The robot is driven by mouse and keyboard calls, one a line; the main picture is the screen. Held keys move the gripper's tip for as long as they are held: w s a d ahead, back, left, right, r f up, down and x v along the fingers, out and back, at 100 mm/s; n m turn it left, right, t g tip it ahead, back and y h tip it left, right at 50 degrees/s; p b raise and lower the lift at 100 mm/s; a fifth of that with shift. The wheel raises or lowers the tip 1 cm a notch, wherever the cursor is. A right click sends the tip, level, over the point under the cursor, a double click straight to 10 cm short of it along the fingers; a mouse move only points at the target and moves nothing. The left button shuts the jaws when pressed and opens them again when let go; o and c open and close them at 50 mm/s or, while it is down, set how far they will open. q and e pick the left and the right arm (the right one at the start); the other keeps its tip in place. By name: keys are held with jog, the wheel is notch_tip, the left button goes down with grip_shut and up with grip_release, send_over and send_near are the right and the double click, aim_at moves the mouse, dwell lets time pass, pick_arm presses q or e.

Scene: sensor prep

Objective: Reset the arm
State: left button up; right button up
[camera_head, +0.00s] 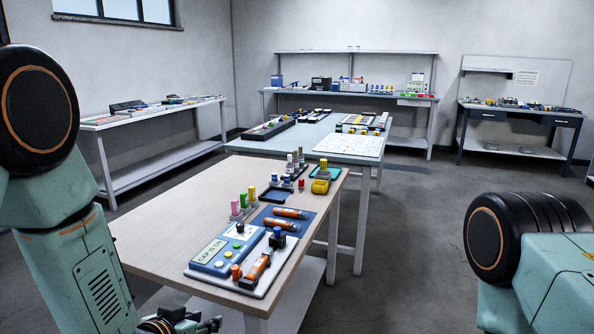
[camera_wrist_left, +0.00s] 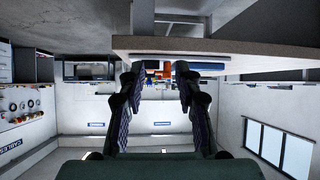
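My left arm (camera_head: 75,240) comes in from the left, with its gripper (camera_head: 185,324) low at the bottom edge, in front of the near table's left front side and partly cut off by the frame. In the left wrist view the two dark fingers of my left gripper (camera_wrist_left: 157,75) stand apart with nothing between them; that view looks upside down. Part of my right arm (camera_head: 530,250) shows at the lower right; its gripper is out of the picture.
The near wooden table (camera_head: 160,220) bears a grey board (camera_head: 258,291) with orange-and-black parts, a blue tray (camera_head: 300,222), and several coloured-capped pieces. A second table (camera_head: 250,146) stands behind it. Shelved benches line the walls. Open floor (camera_head: 420,220) lies to the right.

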pick_arm(q)
jog(key=s+a+f+n+g+y, duration=0.1)
jog(key=s+f+g, duration=0.2)
jog(key=s+f, duration=0.3)
jog(key=s+a+f+n+g+y, duration=0.1)
jog(key=s+f+g, duration=0.3)
jog(key=s, duration=1.2)
jog(key=s+a+f+n+g, duration=0.1)
jog(key=s+a+f+g, duration=0.1)
jog(key=s+f, duration=0.6)
jog(key=s+g, duration=0.1)
jog(key=s, duration=0.3)
jog(key=shift+g+y, duration=0.3)
jog(key=shift+y, duration=0.1)
jog(key=shift+w+a, duration=0.1)
